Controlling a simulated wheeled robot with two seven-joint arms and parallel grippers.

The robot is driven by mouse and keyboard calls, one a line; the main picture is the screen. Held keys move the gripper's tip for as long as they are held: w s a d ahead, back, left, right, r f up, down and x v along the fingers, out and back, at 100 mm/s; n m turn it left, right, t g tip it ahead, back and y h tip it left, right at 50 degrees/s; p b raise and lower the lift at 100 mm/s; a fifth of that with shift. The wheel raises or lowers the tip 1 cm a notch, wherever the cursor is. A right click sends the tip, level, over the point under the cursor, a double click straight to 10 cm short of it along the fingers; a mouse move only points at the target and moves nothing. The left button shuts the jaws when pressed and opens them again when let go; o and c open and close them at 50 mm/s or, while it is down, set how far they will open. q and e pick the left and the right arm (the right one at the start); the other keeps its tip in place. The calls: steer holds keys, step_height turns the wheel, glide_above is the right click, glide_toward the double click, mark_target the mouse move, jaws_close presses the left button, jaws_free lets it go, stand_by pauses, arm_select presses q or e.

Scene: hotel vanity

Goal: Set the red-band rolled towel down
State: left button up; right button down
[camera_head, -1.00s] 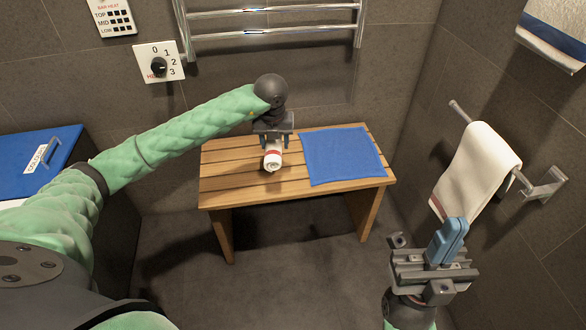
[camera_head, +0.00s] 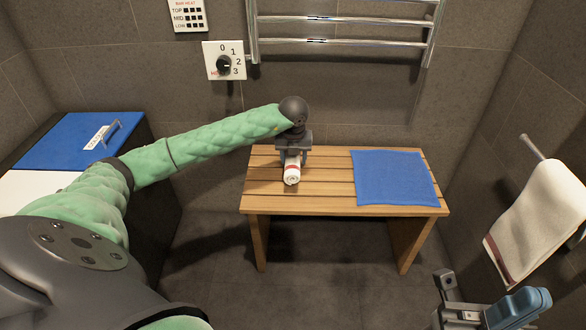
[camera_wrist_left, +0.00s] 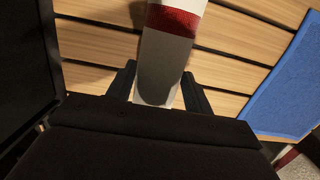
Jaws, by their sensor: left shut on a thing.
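The red-band rolled towel (camera_head: 292,174) is white with a red band and points its rolled end toward me. It is over the left part of the slatted wooden bench (camera_head: 330,200), left of the blue mat. My left gripper (camera_head: 292,156) is shut on it from above. In the left wrist view the towel (camera_wrist_left: 170,50) runs between the two dark fingers (camera_wrist_left: 160,90), over the slats. I cannot tell whether it touches the bench. My right gripper (camera_head: 462,308) is at the lower right, partly cut off, with a blue object (camera_head: 520,307) at it; its jaw state is unclear.
The blue mat (camera_head: 394,178) lies flat on the bench's right part. A chrome rail rack (camera_head: 345,42) and a dial (camera_head: 224,62) are on the back wall. A white towel (camera_head: 540,220) hangs on the right. A blue-lidded box (camera_head: 70,145) stands left.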

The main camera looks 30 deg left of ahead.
arm_select(q)
steer(key=shift+a+f, duration=0.25)
steer(key=shift+f, duration=0.1)
step_height(320, 180, down, 3)
steer(key=shift+f+b, duration=0.1)
steer(key=shift+b, duration=0.45)
steer(key=shift+f, duration=0.15)
steer(key=shift+f, duration=0.15)
steer(key=o, duration=1)
